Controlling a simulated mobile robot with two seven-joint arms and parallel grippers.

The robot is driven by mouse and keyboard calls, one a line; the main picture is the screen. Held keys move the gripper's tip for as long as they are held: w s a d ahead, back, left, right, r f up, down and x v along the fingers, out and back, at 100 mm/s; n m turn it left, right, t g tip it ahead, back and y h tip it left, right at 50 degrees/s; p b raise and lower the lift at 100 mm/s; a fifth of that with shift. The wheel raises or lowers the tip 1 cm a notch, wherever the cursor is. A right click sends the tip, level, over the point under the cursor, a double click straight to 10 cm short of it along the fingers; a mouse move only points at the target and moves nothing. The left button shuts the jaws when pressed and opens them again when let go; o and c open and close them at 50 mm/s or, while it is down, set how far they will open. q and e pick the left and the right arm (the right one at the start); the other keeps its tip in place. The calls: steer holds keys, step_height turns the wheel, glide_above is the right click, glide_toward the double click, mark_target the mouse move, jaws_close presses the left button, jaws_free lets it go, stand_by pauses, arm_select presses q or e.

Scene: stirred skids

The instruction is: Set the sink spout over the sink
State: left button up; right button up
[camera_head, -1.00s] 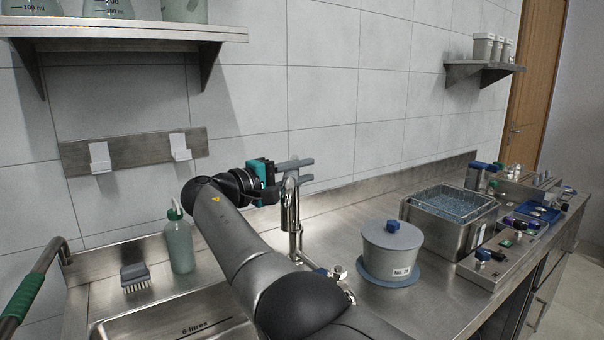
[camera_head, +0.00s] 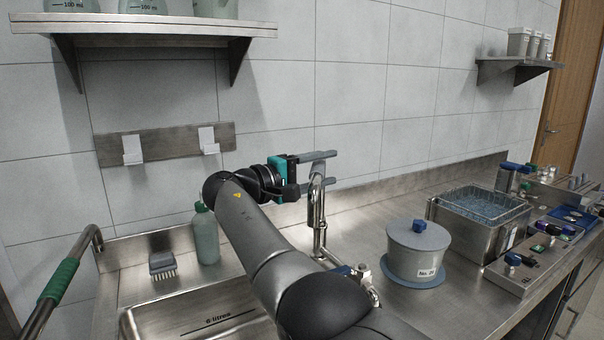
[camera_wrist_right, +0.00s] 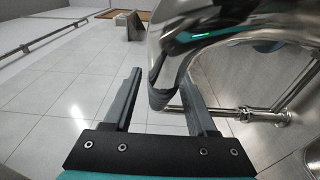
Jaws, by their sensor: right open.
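The chrome sink spout (camera_head: 319,212) stands on the steel counter as an upright pipe bent over at its top. The steel sink (camera_head: 126,322) is at the lower left, and my right arm hides its right part. My right gripper (camera_head: 334,168) is open at the spout's top, its fingers pointing right in the head view. In the right wrist view the shiny spout (camera_wrist_right: 215,45) looms large close to the open fingers of the gripper (camera_wrist_right: 162,82) and partly covers one finger. I cannot tell whether they touch. My left gripper is out of view.
A brush (camera_head: 162,264) and a green bottle (camera_head: 206,236) stand behind the sink. A lidded grey pot (camera_head: 418,255) stands right of the spout, with a steel bath (camera_head: 480,232) beyond. A rail with a green sleeve (camera_head: 59,281) is at left. A shelf (camera_head: 150,25) hangs above.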

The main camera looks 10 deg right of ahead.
steer(key=v, duration=1)
steer(key=shift+a, duration=0.25)
steer(key=shift+s, duration=0.1)
steer(key=shift+c, duration=0.3)
